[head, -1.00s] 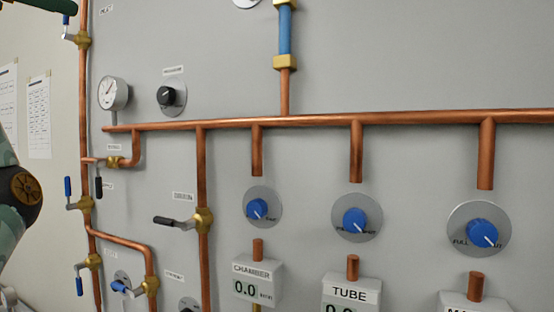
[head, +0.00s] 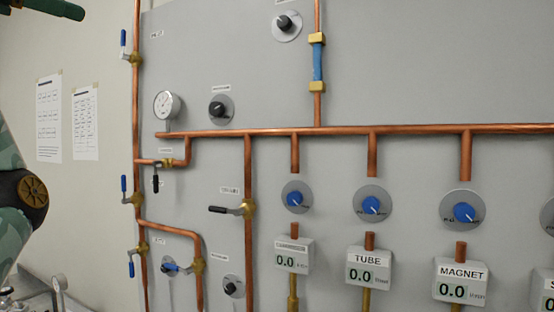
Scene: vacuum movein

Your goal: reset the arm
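Part of my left arm (head: 25,195) shows at the left edge of the head view, with a dark joint and a greenish link. A dark green, tube-shaped part (head: 45,7) shows at the top left corner; I cannot tell what it belongs to. Neither gripper is in view, so what they hold is hidden.
A grey panel (head: 430,70) with copper pipes (head: 350,130) fills most of the view. It carries lever valves (head: 240,209), blue knobs (head: 372,205), a round gauge (head: 166,104) and displays labelled TUBE (head: 369,268) and MAGNET (head: 461,283). Papers (head: 49,118) hang on the left wall.

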